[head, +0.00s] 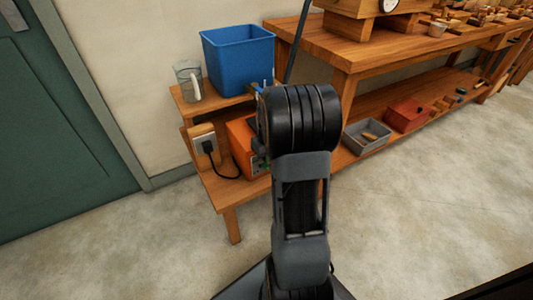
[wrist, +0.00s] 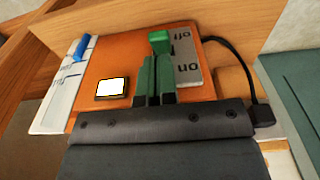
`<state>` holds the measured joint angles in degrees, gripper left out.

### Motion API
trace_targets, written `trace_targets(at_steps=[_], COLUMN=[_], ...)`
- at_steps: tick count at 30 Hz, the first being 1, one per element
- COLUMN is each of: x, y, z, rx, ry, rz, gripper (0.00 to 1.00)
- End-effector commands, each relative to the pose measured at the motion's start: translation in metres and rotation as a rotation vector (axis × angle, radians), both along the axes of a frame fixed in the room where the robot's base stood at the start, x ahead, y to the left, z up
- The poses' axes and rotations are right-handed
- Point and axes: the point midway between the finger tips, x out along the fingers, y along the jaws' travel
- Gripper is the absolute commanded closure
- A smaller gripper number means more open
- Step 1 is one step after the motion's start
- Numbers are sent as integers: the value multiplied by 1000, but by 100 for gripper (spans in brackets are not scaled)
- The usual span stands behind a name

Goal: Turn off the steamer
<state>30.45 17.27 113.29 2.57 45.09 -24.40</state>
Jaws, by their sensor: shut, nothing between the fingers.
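The steamer is an orange box (head: 240,138) on the lower shelf of the small wooden stand in the head view, partly hidden by my arm. In the wrist view its orange face (wrist: 125,62) fills the middle. A grey plate (wrist: 190,65) on it reads "off" and "on", upside down, with "off" farther from my gripper. A bright green switch knob (wrist: 160,41) stands at the plate's left edge, nearer "off". A square indicator (wrist: 111,88) shows bright white. My gripper (wrist: 156,60) is shut and empty, its green fingers just below the knob; I cannot tell whether they touch it.
A blue bin (head: 237,60) and a clear jug (head: 189,80) stand above. A workbench (head: 350,55) stands right; the floor in front is clear.

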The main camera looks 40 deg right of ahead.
Motion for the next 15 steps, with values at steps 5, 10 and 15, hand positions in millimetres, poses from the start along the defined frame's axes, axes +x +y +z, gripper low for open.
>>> trace_targets(at_steps=[5,10,15], x=[1,1,1], y=[0,0,0], z=[-13,-14,-14], rx=[0,0,0], ry=[1,0,0], rz=[0,0,0], gripper=[100,100,100])
